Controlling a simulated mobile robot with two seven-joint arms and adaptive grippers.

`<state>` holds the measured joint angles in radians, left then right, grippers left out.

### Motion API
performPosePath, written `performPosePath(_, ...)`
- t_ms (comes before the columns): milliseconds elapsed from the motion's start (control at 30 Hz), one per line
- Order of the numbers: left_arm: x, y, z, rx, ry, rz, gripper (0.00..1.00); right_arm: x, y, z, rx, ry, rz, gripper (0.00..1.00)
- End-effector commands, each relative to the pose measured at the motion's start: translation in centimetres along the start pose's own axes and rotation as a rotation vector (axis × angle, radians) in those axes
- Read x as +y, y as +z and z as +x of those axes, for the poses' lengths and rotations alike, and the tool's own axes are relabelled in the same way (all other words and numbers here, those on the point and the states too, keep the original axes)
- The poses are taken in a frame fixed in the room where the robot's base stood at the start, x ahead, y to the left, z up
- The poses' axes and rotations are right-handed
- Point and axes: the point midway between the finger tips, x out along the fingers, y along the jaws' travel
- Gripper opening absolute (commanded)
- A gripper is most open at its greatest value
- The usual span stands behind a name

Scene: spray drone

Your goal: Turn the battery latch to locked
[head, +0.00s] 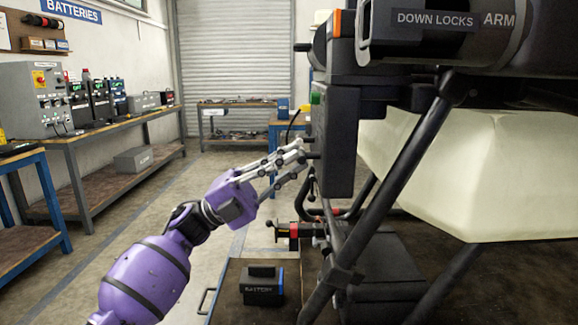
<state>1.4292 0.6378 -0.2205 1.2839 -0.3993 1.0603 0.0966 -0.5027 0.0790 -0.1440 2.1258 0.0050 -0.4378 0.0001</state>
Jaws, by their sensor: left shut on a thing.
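The spray drone stands at the right, with a tall black battery box (338,150) on its near side. A small dark peg, which looks like the battery latch (313,155), sticks out from the left side of this box. My purple left arm reaches in from the lower left. My left gripper (302,152) is shut at the peg, its fingertips hiding most of it. I cannot tell from this view which way the latch is turned. My right gripper is not in view.
A boxy black battery (262,285) rests on a low cart (228,290) below my gripper. A drone leg (395,180) slants close on the right, and a pale tank (480,175) lies behind it. Workbenches (110,130) line the left wall. The floor at centre left is clear.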

Motion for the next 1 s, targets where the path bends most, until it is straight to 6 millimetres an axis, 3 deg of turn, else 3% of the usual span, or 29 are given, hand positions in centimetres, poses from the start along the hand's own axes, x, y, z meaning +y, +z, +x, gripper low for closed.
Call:
performPosePath(133,0.4,-0.1,0.0,0.002,0.006,-0.001,0.00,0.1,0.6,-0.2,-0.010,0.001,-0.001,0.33)
performPosePath(167,0.4,-0.1,0.0,0.002,0.006,-0.001,0.16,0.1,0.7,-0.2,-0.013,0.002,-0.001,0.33)
performPosePath(300,0.3,-0.1,0.0,0.002,0.004,-0.001,0.33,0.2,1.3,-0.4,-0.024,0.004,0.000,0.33)
performPosePath(667,0.1,0.0,-0.4,-0.001,0.002,-0.001,0.33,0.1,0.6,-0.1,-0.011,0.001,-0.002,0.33)
performPosePath(767,0.1,0.0,-1.5,-0.002,0.002,-0.002,0.33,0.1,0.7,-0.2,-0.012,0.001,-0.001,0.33)
performPosePath(1000,0.2,0.0,-6.6,-0.004,0.003,-0.003,0.33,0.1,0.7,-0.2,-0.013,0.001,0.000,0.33)
